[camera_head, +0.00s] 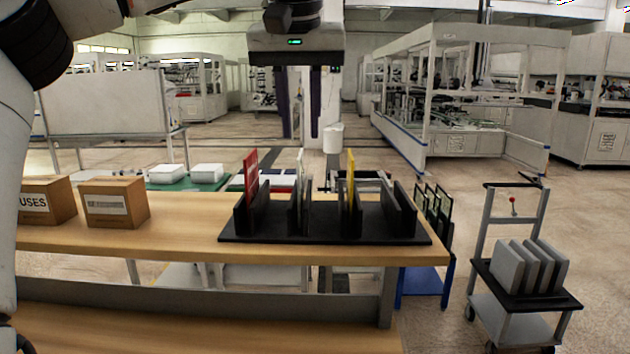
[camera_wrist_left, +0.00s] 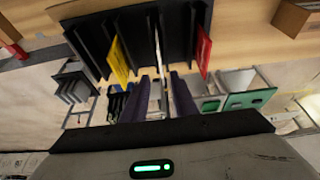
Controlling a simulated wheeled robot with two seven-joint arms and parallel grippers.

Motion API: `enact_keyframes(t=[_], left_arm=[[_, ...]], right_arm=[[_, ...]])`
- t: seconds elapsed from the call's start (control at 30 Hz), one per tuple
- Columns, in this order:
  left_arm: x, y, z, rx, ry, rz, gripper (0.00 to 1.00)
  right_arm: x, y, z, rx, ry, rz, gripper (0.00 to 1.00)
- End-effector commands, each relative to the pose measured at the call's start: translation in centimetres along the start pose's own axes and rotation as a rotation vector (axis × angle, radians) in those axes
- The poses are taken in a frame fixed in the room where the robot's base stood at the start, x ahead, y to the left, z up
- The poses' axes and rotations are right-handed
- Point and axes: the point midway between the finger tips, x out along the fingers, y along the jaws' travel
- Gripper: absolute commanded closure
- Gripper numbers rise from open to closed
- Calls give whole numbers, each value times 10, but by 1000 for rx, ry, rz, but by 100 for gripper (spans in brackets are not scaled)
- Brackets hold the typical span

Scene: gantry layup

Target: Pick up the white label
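The white label (camera_head: 300,170) stands upright, edge-on, in the black slotted rack (camera_head: 270,237) on the wooden table, between a red label (camera_head: 251,178) and a yellow label (camera_head: 351,176). It also shows as a thin pale strip in the left wrist view (camera_wrist_left: 157,42). My left gripper (camera_head: 299,136) hangs above the rack with its two dark fingers pointing down, open and empty. In the head view its fingers are on either side of the white label's line, clear above it. In the left wrist view the fingertips (camera_wrist_left: 160,78) point toward the label. My right gripper is out of view.
Two cardboard boxes (camera_head: 115,203) stand on the table left of the rack, with bare wood (camera_head: 190,225) between. A cart (camera_head: 515,290) with several grey panels stands at the right. White trays (camera_head: 166,174) lie on a green surface behind the table.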

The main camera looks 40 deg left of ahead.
Motion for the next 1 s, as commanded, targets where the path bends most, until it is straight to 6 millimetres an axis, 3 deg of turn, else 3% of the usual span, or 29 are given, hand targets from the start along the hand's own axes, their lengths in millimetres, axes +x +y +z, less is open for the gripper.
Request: enact_keyframes(t=[0.2, 0.6, 0.9, 1.0], left_arm=[[27, 0, 1, -1, -2, 1, 74], [75, -2, 7, -2, -4, 1, 74], [80, -2, 7, -2, -1, 1, 74], [80, -2, 7, -3, -1, 1, 89]], right_arm=[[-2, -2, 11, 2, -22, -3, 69], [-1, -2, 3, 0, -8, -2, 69], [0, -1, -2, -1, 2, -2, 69], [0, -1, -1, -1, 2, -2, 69]])
